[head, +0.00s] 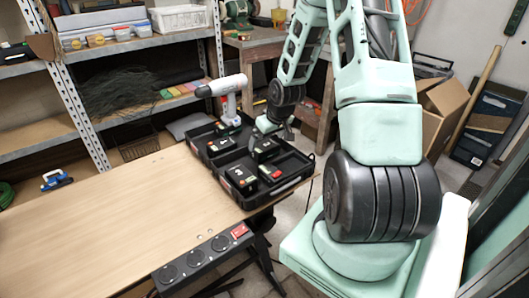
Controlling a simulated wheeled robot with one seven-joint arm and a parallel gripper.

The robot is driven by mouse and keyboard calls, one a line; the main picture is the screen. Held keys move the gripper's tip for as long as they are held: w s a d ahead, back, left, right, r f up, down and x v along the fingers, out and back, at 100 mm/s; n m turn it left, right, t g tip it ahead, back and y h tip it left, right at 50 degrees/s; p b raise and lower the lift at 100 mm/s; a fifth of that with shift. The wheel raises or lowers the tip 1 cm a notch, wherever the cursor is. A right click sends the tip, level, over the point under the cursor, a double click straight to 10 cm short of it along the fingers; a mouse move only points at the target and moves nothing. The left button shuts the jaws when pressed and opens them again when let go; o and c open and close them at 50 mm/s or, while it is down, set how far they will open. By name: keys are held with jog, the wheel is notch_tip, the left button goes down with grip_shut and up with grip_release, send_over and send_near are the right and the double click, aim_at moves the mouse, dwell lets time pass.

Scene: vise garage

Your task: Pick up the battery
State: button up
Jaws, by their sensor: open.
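Black battery packs with red and white markings lie in an open black case (295,181) on the workbench. One battery (240,179) is at the case's near left, and another battery (271,173) lies to its right. Which one the task means I cannot tell. A grey and white cordless drill (229,100) stands upright at the back left of the case. My gripper (258,147) is low over the middle of the case, just behind the two near batteries. It is open. Its fingertips are small and dark here, so whether they touch anything is unclear.
The wooden benchtop (110,220) is mostly clear left of the case. A black power strip (200,258) runs along its front edge. Metal shelves (130,45) with bins stand behind. A blue-handled tool (56,180) lies at the far left. A cardboard box (443,112) stands right of my arm.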

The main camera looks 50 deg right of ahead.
aim_at(264, 145)
jog(key=x, duration=0.4)
jog(key=shift+w+f, duration=0.1)
jog(key=shift+f, duration=0.05)
jog(key=c, duration=1.1)
